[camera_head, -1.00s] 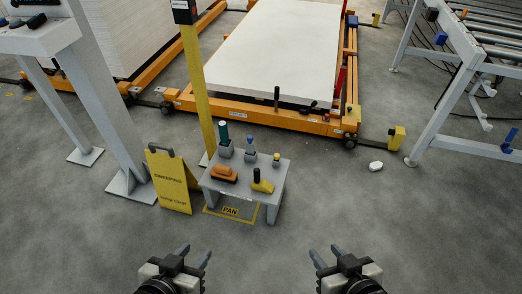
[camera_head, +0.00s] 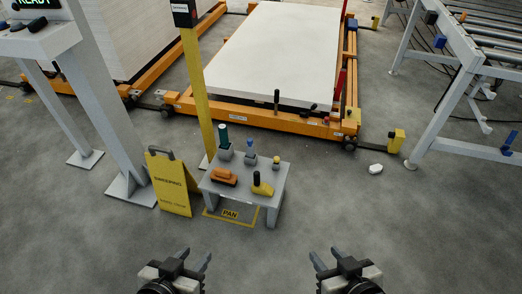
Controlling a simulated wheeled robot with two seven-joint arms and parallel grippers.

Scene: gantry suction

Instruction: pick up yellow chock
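The yellow chock (camera_head: 262,188) is a yellow wedge with a dark upright handle. It sits at the front right of a small grey table (camera_head: 239,200), ahead of me. My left gripper (camera_head: 194,256) is open and empty at the bottom of the view, in front of the table and to its left. My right gripper (camera_head: 325,258) is open and empty at the bottom, to the right of the table. Both are well apart from the chock.
An orange block (camera_head: 223,177) lies beside the chock on the table. Behind it stand holders with a green-handled tool (camera_head: 224,138) and a blue one (camera_head: 250,148). A yellow sweeping sign (camera_head: 170,184) stands left. A white lump (camera_head: 375,169) lies on the floor. Floor in front is clear.

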